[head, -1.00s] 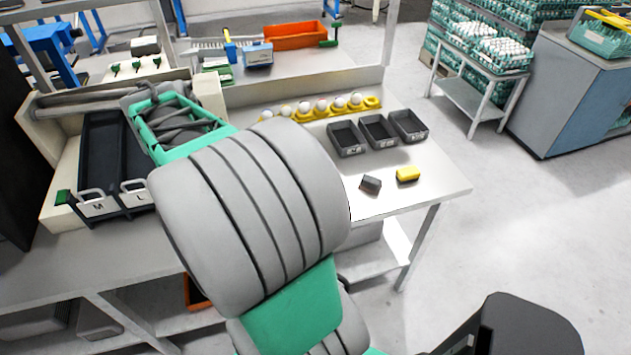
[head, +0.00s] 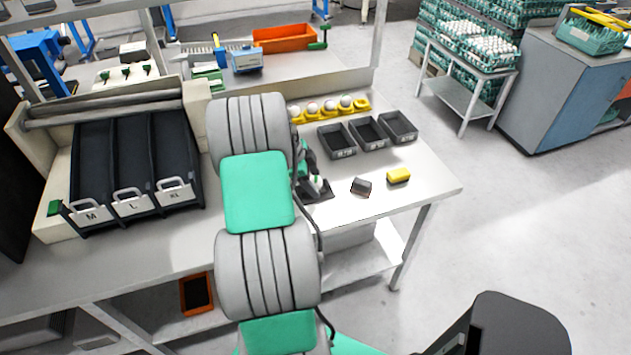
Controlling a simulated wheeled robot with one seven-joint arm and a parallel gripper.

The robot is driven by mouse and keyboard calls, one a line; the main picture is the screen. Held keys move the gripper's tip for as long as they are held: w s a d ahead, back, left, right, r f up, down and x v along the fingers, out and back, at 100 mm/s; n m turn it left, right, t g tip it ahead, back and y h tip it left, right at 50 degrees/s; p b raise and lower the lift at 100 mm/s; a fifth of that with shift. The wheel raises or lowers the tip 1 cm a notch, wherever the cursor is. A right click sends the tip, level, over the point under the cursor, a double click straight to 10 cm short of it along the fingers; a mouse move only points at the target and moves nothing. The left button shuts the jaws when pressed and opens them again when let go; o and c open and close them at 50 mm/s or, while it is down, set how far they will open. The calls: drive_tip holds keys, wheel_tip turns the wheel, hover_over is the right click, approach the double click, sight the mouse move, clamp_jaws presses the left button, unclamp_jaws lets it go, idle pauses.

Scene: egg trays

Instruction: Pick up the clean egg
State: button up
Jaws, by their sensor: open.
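Several pale eggs (head: 329,106) sit in a row in a yellow holder (head: 363,104) near the back of the white table. The left part of the row is hidden behind my arm. At this size I cannot tell which egg is clean. My gripper (head: 317,188) is open, low over the table in front of the holder and left of the small dark block. My arm partly hides it. A small whitish patch shows at it, too small to make out.
Three dark bins (head: 368,132) stand right of my gripper. A small dark block (head: 361,186) and a yellow sponge-like block (head: 398,176) lie in front of them. A black rack (head: 128,165) with lanes marked M, L and XL stands left. The table's front right is clear.

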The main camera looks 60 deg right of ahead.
drive_tip(key=c, duration=0.8)
